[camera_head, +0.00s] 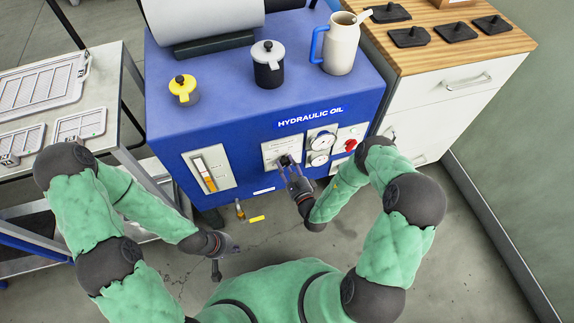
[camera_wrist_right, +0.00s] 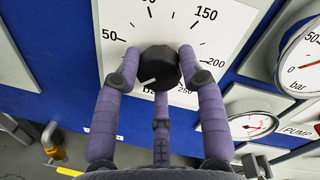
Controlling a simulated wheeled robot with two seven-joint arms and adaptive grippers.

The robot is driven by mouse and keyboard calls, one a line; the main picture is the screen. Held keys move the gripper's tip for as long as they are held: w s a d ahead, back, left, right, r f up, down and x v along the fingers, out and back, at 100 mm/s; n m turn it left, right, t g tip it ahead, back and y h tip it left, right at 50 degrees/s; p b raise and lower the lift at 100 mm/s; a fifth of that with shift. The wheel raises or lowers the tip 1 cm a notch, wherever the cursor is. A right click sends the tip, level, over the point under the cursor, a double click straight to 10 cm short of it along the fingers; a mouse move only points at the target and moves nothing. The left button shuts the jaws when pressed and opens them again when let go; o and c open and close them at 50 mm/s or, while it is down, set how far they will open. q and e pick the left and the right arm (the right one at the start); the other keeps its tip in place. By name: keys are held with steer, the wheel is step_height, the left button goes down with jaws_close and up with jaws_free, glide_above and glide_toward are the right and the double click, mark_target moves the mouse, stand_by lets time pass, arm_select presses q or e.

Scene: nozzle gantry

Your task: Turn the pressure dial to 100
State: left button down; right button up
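The pressure dial's black knob (camera_wrist_right: 158,67) sits on a white scale plate (camera_wrist_right: 118,15) on the blue cabinet's front. In the head view the right gripper (camera_head: 291,168) is at the panel and partly covers the knob. My left gripper (camera_head: 226,258) hangs low, away from the panel, fingers apart and empty.
Round gauges (camera_head: 322,141) and a red button (camera_head: 350,145) are right of the dial. A metal cart (camera_head: 108,67) stands left, a drawer unit (camera_head: 450,84) right.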

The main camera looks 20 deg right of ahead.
steer(key=shift+r, duration=0.1)
steer(key=m+p, duration=0.2)
steer(key=m, duration=0.2)
steer(key=m+t+p, duration=0.1)
steer(key=m+p, duration=0.1)
steer(key=m, duration=0.4)
steer(key=shift+m+h+p, duration=0.4)
steer(key=m+p, duration=0.1)
steer(key=m, duration=0.2)
steer(key=m+h+p, duration=0.1)
steer(key=m, duration=0.2)
steer(key=shift+t, duration=0.3)
steer(key=m+h+p, duration=0.1)
steer(key=m, duration=0.5)
steer(key=shift+w+p, duration=0.1)
steer(key=shift+p, duration=0.25)
steer(key=shift+m, duration=0.3)
steer(key=o, duration=1.1)
steer(key=shift+o, duration=0.2)
